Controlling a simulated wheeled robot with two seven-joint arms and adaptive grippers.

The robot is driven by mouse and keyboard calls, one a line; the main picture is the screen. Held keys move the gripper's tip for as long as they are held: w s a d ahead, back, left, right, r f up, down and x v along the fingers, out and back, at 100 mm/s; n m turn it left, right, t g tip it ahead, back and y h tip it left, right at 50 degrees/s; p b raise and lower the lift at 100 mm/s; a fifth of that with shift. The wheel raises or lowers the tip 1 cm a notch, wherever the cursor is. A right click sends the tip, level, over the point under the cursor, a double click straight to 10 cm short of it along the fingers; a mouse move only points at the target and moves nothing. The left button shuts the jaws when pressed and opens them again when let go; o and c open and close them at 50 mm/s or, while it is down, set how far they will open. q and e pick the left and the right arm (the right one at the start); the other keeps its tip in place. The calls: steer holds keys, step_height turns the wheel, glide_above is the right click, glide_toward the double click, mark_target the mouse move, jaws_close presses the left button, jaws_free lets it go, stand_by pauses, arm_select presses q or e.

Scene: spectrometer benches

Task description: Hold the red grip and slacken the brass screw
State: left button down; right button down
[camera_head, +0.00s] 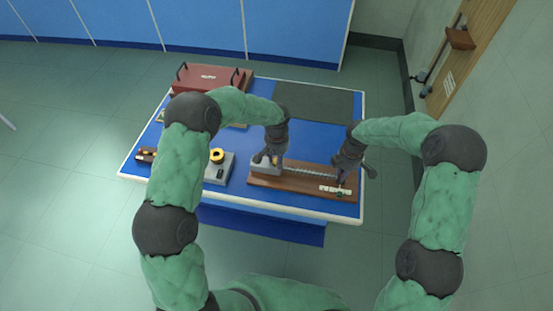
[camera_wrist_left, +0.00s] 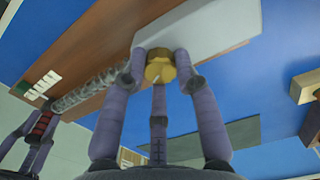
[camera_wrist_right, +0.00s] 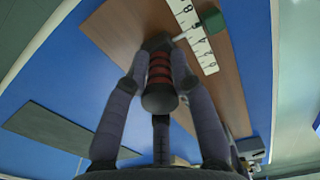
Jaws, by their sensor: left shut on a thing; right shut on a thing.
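My left gripper (camera_head: 270,158) is shut on the brass screw (camera_wrist_left: 160,65), which sits at the end of a pale grey block (camera_wrist_left: 207,25). The screw shows as a yellow knob between the fingertips. My right gripper (camera_head: 343,178) is shut on the red grip (camera_wrist_right: 160,72), a ribbed red handle with dark ends, over the wooden board (camera_head: 290,187). A coiled grey spring (camera_head: 310,170) runs between the block and the grip's side. The grip also shows in the left wrist view (camera_wrist_left: 40,127). In the head view my fingers mostly hide the screw and grip.
A white numbered scale (camera_wrist_right: 194,38) and a small green block (camera_wrist_right: 212,20) lie near the grip. On the blue table (camera_head: 315,143) are a red case (camera_head: 210,78), a dark mat (camera_head: 315,100) and a grey device with a yellow ring (camera_head: 217,156).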

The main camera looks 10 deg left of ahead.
arm_select(q)
steer(key=shift+w+r, duration=0.2)
steer(key=shift+w, duration=0.15)
steer(key=c, duration=0.9)
jaws_free()
steer(key=shift+c, duration=0.2)
steer(key=shift+s+f, duration=0.1)
step_height(320, 180, up, 12)
